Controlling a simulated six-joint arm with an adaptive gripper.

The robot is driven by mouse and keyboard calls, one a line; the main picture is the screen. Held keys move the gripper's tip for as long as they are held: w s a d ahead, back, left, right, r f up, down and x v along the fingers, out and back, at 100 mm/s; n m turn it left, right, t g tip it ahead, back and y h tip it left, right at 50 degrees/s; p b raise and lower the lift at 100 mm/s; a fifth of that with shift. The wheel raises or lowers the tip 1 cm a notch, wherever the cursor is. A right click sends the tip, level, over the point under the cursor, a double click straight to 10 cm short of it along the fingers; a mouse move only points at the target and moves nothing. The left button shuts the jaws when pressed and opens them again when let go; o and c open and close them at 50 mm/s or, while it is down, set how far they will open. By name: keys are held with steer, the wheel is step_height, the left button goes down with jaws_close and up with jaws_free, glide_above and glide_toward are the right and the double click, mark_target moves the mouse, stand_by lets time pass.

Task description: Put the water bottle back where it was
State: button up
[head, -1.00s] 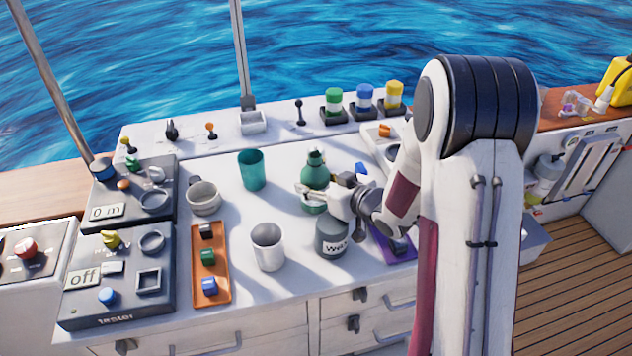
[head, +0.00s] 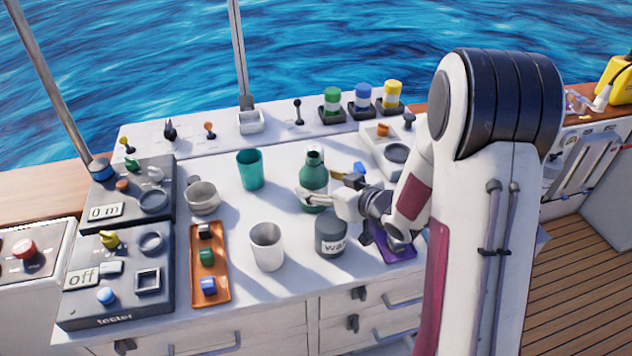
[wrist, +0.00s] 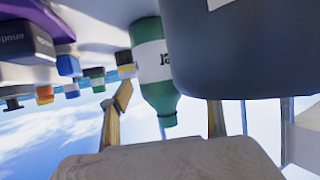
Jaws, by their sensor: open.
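The green bottle (head: 313,165) stands upright on the white console top. In the wrist view, which is upside down, the green bottle (wrist: 157,85) shows a white label, only partly readable. My gripper (head: 318,187) is open at the bottle's right side; one finger crosses in front of its lower part and the other is at its right. In the wrist view the bottle appears between the fingers of my gripper (wrist: 168,105), with a gap on either side. Contact cannot be told.
A grey labelled jar (head: 331,240) stands close in front of my gripper. A white cup (head: 267,250), teal cup (head: 251,171) and grey mug (head: 202,199) stand left. An orange tray (head: 208,289) holds small blocks. A purple pad (head: 397,250) lies right.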

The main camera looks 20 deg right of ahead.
steer(key=v, duration=0.9)
steer(key=shift+s+r, duration=0.1)
steer(key=shift+d+r, duration=0.1)
stand_by(0.5)
steer(key=s+d+r+m+g+h, duration=0.3)
steer(key=s+d+r+h, duration=0.2)
steer(key=s+r+h, duration=0.35)
steer(key=s+a+g+y, duration=0.1)
steer(key=s+a+g, duration=0.1)
steer(key=s+a, duration=0.3)
steer(key=s+a+r+m+g+y, duration=0.1)
steer(key=s+a, duration=0.4)
steer(key=s, duration=0.8)
steer(key=shift+s+a+r+g+y, duration=0.2)
steer(key=shift+s+r+g+y, duration=0.15)
steer(key=shift+y, duration=0.4)
